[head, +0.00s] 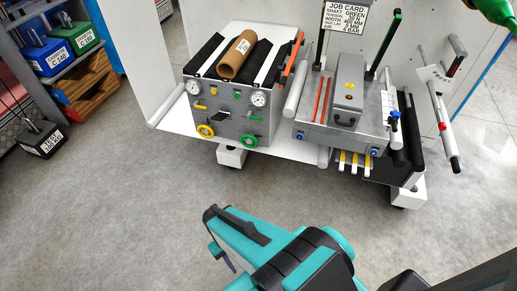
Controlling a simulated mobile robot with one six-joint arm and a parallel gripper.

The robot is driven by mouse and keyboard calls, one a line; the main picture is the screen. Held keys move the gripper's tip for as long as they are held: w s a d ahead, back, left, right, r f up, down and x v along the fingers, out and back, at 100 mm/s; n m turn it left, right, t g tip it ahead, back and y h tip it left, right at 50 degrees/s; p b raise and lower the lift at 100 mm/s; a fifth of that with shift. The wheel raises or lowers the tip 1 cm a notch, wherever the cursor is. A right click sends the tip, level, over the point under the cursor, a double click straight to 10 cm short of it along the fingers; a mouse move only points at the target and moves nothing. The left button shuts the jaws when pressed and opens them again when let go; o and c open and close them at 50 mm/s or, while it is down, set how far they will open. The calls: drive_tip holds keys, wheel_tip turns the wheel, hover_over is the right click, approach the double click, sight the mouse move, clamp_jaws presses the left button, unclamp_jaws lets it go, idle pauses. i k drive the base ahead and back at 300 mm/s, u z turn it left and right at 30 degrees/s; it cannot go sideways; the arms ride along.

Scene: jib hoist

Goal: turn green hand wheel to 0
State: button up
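The green hand wheel (250,141) is a small ring at the lower right of the grey front panel (222,112) of a machine on the white cart. Its scale and setting are too small to read. A yellow hand wheel (205,131) sits to its left on the same panel. My teal and black arm reaches in from the bottom of the head view. Its end (232,236) is over the floor, in front of the cart and apart from the green wheel. I cannot make out the fingers clearly enough to tell their opening.
The panel carries two round gauges (258,99) and small levers. A brown roll (237,58) lies on top. A second grey unit (345,105) stands to the right. A job card (346,16) hangs behind. A shelf with bins (48,56) is at left. The floor before the cart is clear.

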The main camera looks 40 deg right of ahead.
sight(250, 138)
drive_tip(key=u, duration=0.45)
drive_tip(key=k, duration=1.3)
drive_tip(key=u, duration=0.55)
drive_tip(key=i, duration=1.75)
drive_tip(key=z, duration=1.15)
drive_tip(key=i, duration=0.7)
drive_tip(key=z, duration=0.35)
